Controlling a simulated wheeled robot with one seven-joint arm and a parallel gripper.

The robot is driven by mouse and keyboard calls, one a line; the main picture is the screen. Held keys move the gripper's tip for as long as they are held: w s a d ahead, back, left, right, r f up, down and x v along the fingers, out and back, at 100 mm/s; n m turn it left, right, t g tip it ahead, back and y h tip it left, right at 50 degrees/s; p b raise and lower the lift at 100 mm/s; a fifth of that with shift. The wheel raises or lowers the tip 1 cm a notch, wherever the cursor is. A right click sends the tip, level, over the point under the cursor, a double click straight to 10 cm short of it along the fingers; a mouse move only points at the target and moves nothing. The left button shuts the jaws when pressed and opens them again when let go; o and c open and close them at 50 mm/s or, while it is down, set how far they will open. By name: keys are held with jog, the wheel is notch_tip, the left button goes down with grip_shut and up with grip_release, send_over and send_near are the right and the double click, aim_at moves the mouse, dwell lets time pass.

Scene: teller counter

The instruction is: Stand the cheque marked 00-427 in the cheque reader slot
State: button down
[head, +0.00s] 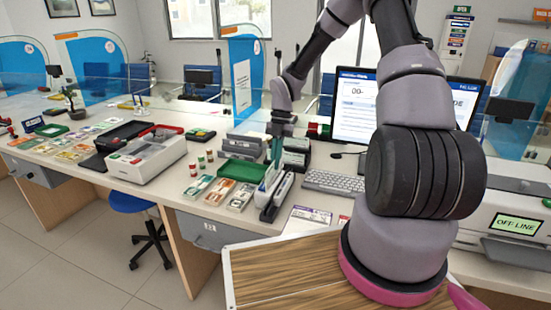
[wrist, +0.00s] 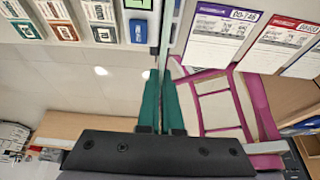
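My gripper (head: 275,160) points down over the cheque reader (head: 282,192), a dark and white device at the counter's front edge. In the wrist view its two green fingers (wrist: 163,80) are close together on a thin upright card, a cheque (wrist: 169,35), seen nearly edge-on. Its number cannot be read. In the head view the cheque (head: 268,177) shows teal and white below the fingers, at the reader. The reader also shows in the wrist view (wrist: 138,32), just left of the cheque. I cannot tell whether the cheque's lower edge is inside the slot.
Banknote bundles (head: 218,192) and a green tray (head: 242,170) lie left. A keyboard (head: 333,184), a monitor partly hidden by my arm (head: 353,105) and an OFF-LINE printer (head: 510,210) stand right.

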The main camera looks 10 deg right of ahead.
aim_at(275, 177)
jog(key=shift+f, duration=3.25)
jog(key=c, duration=1)
grip_release()
jog(key=shift+r, duration=3.5)
jog(key=shift+r, duration=0.1)
